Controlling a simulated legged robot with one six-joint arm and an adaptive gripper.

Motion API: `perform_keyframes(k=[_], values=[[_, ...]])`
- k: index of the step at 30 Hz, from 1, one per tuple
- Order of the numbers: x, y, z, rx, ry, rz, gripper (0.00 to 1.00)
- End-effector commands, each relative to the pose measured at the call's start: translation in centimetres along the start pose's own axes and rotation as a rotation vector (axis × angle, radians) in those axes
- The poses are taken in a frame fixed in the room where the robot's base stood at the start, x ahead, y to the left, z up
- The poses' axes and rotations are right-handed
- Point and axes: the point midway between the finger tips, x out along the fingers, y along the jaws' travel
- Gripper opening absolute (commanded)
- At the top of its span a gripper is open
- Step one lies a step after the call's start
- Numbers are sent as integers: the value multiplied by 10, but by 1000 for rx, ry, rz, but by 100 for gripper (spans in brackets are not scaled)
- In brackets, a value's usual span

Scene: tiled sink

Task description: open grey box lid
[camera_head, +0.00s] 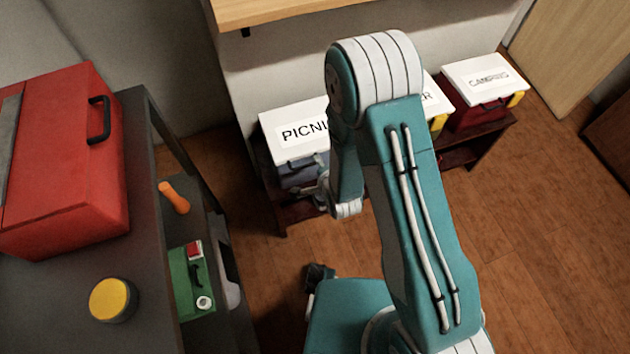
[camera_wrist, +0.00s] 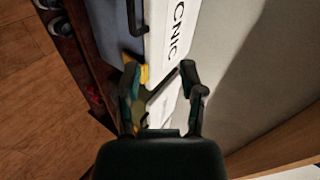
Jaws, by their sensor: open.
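The grey box (camera_head: 299,175) has a blue-grey body and a white lid (camera_head: 285,128) lettered PICNIC, which looks shut. It stands on a low shelf by the wall, its right part hidden behind my arm in the head view. In the wrist view, the box's body (camera_wrist: 109,22), dark front handle (camera_wrist: 137,18) and white lid (camera_wrist: 172,32) run along the top, turned sideways. My gripper (camera_wrist: 159,76) is open and empty, its fingers spread in front of the box's end and the gap beside it. Contact with the lid cannot be told.
A box lettered CAMPING (camera_head: 484,77) stands farther right on the low shelf; another white-lidded box (camera_head: 436,97) is partly hidden by my arm. A dark workbench at left holds a red toolbox (camera_head: 65,165) and a yellow-topped can (camera_head: 111,299). Wooden floor (camera_head: 545,220) is clear at right.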

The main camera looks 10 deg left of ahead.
Motion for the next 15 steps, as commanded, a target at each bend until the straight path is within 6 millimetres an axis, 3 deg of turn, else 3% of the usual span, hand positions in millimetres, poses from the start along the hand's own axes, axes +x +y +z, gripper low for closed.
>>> perform_keyframes(k=[1, 6, 15], values=[[3, 16, 10, 27, -13, -6, 51], [5, 40, 24, 100, -34, -45, 51], [20, 42, 29, 116, -38, -55, 51]])
